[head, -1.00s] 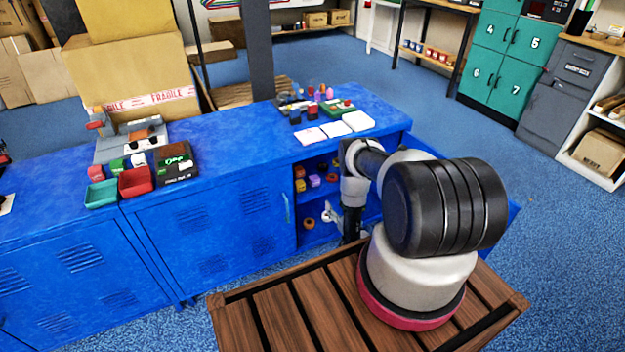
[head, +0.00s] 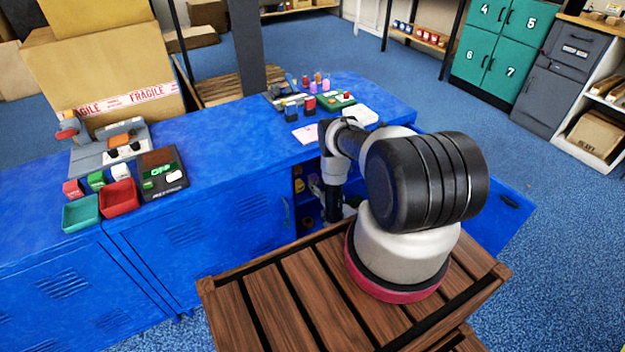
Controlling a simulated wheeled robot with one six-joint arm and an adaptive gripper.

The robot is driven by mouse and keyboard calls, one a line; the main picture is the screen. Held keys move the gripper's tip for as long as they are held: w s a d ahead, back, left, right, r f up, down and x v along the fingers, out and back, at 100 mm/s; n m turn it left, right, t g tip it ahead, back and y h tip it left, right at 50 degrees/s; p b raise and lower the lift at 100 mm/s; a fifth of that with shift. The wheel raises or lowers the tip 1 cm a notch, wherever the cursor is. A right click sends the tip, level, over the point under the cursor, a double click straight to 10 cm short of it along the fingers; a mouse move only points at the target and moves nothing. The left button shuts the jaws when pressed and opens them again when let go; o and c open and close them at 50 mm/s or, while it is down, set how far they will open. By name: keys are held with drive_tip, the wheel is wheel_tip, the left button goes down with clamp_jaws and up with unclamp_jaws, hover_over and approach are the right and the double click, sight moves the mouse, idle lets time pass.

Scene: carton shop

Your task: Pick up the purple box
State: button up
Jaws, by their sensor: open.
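My gripper (head: 320,192) hangs at the end of my arm, in front of the open compartment of the blue cabinet (head: 205,220). It is open, and no object shows between its fingers. The purple box is not clearly visible now. My arm and gripper cover most of the compartment where a small purple item showed a second ago on the upper shelf. Whether the gripper touches anything inside cannot be told.
The open cabinet door (head: 500,215) stands out to the right of my arm.

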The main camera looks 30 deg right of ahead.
sight(313, 176)
drive_tip(key=w, duration=0.4)
drive_tip(key=shift+w+a+f, duration=0.1)
drive_tip(key=shift+w, duration=0.1)
drive_tip(key=c, duration=0.8)
drive_tip(key=shift+c, duration=0.2)
